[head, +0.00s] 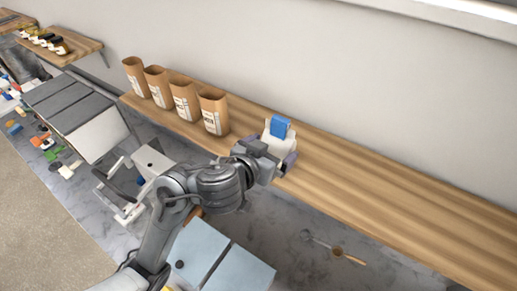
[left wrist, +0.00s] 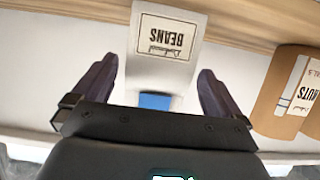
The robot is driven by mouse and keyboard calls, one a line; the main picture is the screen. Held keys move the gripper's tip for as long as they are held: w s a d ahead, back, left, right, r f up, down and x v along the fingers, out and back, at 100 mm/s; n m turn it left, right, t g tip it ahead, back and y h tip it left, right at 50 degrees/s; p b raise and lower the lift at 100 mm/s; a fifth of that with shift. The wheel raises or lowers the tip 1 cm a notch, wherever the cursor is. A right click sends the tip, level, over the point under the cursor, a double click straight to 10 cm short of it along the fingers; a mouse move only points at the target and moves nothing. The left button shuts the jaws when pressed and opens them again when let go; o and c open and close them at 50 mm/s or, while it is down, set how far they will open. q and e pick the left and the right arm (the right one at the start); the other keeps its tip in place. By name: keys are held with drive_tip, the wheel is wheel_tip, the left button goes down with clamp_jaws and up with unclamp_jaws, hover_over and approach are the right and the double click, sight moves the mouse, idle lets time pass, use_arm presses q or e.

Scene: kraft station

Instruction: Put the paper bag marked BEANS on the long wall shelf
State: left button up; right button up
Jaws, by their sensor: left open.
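The white paper bag (left wrist: 168,45) marked BEANS appears upside down in the left wrist view, between the two fingers of my left gripper (left wrist: 158,75). Gaps show between the bag and both fingers. In the head view the white bag (head: 268,138) with a blue patch at its top is at the long wooden wall shelf (head: 350,180), partly hidden by my left gripper (head: 277,154). It looks upright and seems to stand on the shelf. My left gripper is open around it. My right gripper is not in view.
Several brown paper bags (head: 213,112) stand in a row on the shelf left of the white bag. The nearest brown bag (left wrist: 295,95) is at the right in the left wrist view. The shelf to the right is clear. A grey counter (head: 290,225) lies below.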

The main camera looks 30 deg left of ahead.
sight(274, 147)
use_arm(q)
drive_tip(key=p+v, duration=0.2)
drive_tip(key=v, duration=0.2)
drive_tip(key=shift+s+r, duration=0.15)
drive_tip(key=s+a+f+g, duration=0.1)
drive_tip(key=s+f+g, duration=0.4)
drive_tip(key=s+f, duration=0.6)
drive_tip(key=s+a+f+m+g, duration=0.1)
drive_tip(key=s+f+g, duration=0.3)
drive_tip(key=s+f, duration=0.6)
wheel_tip(274, 147, down, 5)
drive_tip(key=shift+s+a+f+g+y+p, duration=0.15)
drive_tip(key=shift+s+a+g+y+p, duration=0.2)
drive_tip(key=shift+a, duration=0.2)
